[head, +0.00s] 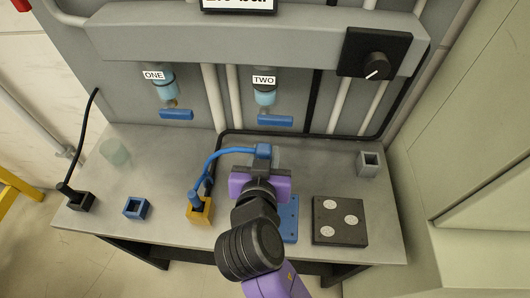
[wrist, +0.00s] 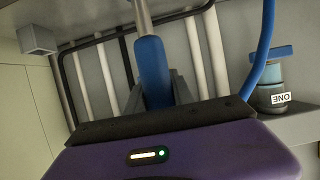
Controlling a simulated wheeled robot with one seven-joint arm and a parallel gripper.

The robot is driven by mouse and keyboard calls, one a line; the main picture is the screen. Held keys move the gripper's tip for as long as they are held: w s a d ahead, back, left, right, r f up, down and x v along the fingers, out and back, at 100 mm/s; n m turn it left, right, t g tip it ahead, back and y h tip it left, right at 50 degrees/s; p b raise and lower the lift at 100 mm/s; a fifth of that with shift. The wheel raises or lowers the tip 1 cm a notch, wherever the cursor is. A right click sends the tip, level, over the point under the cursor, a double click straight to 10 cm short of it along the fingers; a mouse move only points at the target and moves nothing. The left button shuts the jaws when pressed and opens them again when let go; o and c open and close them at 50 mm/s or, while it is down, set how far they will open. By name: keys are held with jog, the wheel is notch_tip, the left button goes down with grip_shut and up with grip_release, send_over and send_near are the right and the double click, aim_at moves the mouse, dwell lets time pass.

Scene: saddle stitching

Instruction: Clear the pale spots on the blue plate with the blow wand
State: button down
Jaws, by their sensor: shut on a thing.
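My gripper (head: 264,160) is shut on the blue handle of the blow wand (wrist: 152,70), with its metal tube pointing up in the wrist view. In the head view the blue wand end (head: 263,151) shows just beyond my purple gripper, with a blue hose running left from it. The blue plate (head: 290,228) lies on the bench just right of my wrist, which hides its left part. Its visible strip has small dark marks; I cannot make out pale spots there. The wand's tip is hidden in the head view.
A black plate (head: 324,235) with pale round spots lies right of the blue plate. A yellow block (head: 200,213), a blue socket (head: 137,208), a black socket (head: 81,202) and a grey socket (head: 369,164) stand on the bench. Two blue-handled valves hang behind.

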aim_at(264, 144)
jog(key=shift+f+b, duration=0.55)
dwell(2.4)
jog(key=shift+r+p, duration=2.05)
jog(key=shift+r, duration=0.55)
jog(key=shift+r+p, duration=0.55)
jog(key=shift+r, duration=0.95)
